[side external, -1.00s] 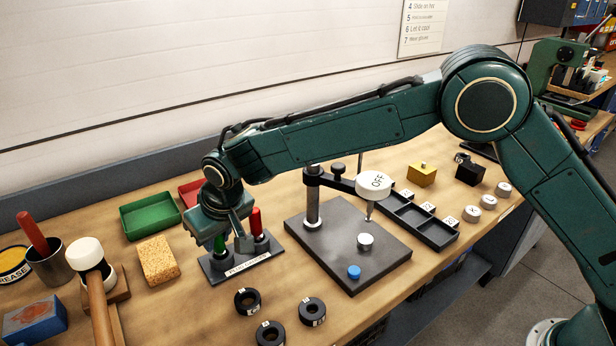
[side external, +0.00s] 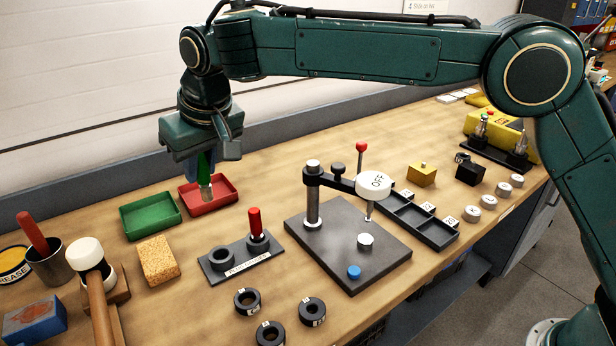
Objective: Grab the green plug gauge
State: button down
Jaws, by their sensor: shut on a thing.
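The green plug gauge (side external: 205,178) hangs upright from my gripper (side external: 204,163), which is shut on its green handle. Its bare metal end points down and shows in front of the red tray (side external: 222,198), apparently above the tray or its near edge. The gauge holder (side external: 216,272) on the bench has an empty socket (side external: 221,257) on its left. A red-handled plug gauge (side external: 255,222) stands in the right socket. The gripper's body partly hides the handle.
A green tray (side external: 150,216) is left of the red one. A sponge (side external: 158,260) and several black rings (side external: 247,301) lie nearby. A mallet (side external: 92,268) lies at front left.

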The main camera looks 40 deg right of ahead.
jog(key=shift+r, duration=2.25)
